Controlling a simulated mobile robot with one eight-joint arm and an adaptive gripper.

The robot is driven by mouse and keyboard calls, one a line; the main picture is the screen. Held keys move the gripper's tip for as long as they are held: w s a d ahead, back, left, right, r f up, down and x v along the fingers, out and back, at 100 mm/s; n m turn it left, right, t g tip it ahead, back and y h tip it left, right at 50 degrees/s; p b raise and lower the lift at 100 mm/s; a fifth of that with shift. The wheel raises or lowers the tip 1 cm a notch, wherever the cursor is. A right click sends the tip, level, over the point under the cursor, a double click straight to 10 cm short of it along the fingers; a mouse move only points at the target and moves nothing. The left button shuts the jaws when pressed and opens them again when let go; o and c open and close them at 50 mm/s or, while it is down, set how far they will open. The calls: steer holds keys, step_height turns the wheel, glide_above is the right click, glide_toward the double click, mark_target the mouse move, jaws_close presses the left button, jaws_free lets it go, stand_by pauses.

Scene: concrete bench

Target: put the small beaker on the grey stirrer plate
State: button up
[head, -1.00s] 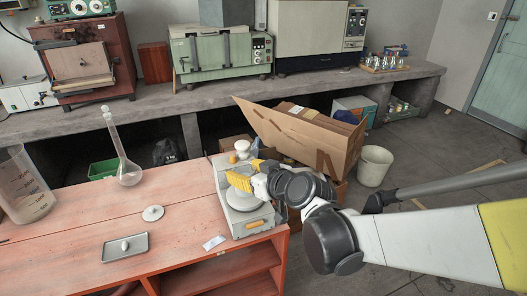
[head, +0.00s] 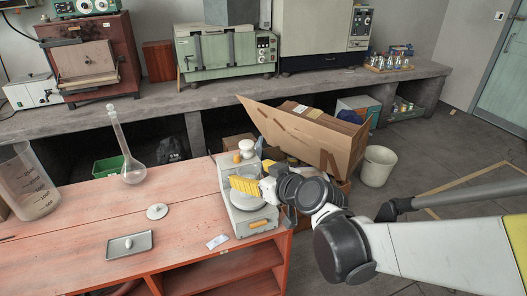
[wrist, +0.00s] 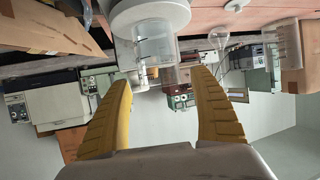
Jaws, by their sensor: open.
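The small beaker (wrist: 155,47) is clear glass with markings. In the upside-down wrist view it appears standing upright with its base on the pale round top (wrist: 120,18) of the grey stirrer plate. In the head view the stirrer plate (head: 247,205) sits at the right end of the red bench; I cannot make out the beaker there. My gripper (wrist: 161,78) is open, its yellow fingers spread apart. In the wrist view the beaker lies between and beyond the fingertips, with no visible contact. In the head view my gripper (head: 245,186) is over the stirrer plate.
A tall flask (head: 133,172), a large beaker (head: 33,190), a white round lid (head: 157,211) and a grey tray (head: 130,246) stand on the bench to the left. A device with a white knob (head: 246,147) is behind the plate. An open cardboard box (head: 300,135) is behind right.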

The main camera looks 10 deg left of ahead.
steer(key=p+v, duration=0.3)
steer(key=v, duration=0.7)
steer(key=s+d+m+h, duration=0.3)
steer(key=s+d, duration=0.1)
steer(key=d, duration=0.5)
steer(key=s+d+f+m+g+h, duration=0.1)
steer(key=s+d+m+h, duration=0.2)
steer(key=d, duration=0.5)
steer(key=s+d+f+m+g+h, duration=0.1)
steer(key=s+d+m+h, duration=0.2)
steer(key=d, duration=0.6)
steer(key=s, duration=0.2)
steer(key=shift+s+d+h, duration=0.3)
steer(key=shift+s+d, duration=0.05)
